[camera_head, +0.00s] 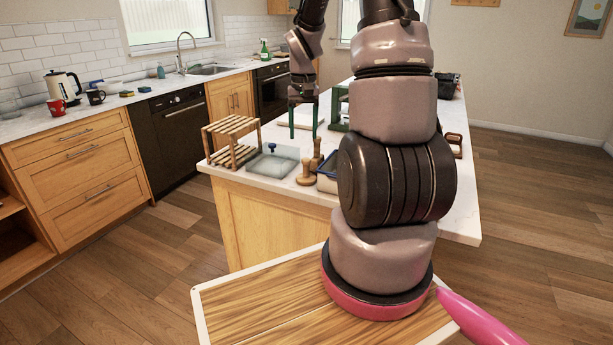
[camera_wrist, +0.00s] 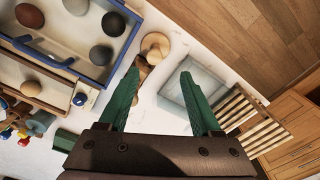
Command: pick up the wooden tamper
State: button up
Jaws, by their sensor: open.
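A wooden tamper (camera_head: 306,176) with a round base and a short upright handle stands on the white counter of the island, near its front edge. In the wrist view the wooden piece with a round disc (camera_wrist: 155,44) lies beyond the left fingertip, which partly hides the brown wood next to it. A second turned wooden piece (camera_head: 317,154) stands just behind it in the head view. My gripper (camera_head: 304,134) points down above the counter with its green fingers apart. In the wrist view my gripper (camera_wrist: 160,76) has nothing between the fingers but bare counter.
A blue-rimmed tray (camera_wrist: 122,50) with several rounded stones is close on one side. A grey translucent slab (camera_head: 272,166) with a blue knob and a slatted wooden rack (camera_head: 230,142) are on the other. The counter edge is near.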

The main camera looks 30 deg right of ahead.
aim_at(306, 165)
jog(key=f, duration=0.7)
jog(key=shift+w+d+f, duration=0.15)
jog(key=shift+w+d, duration=0.05)
jog(key=shift+d, duration=0.1)
jog(key=f, duration=0.5)
jog(key=shift+s+d+f, duration=0.15)
jog(key=shift+d+f, duration=0.1)
jog(key=shift+f, duration=0.05)
grip_shut()
dwell(0.7)
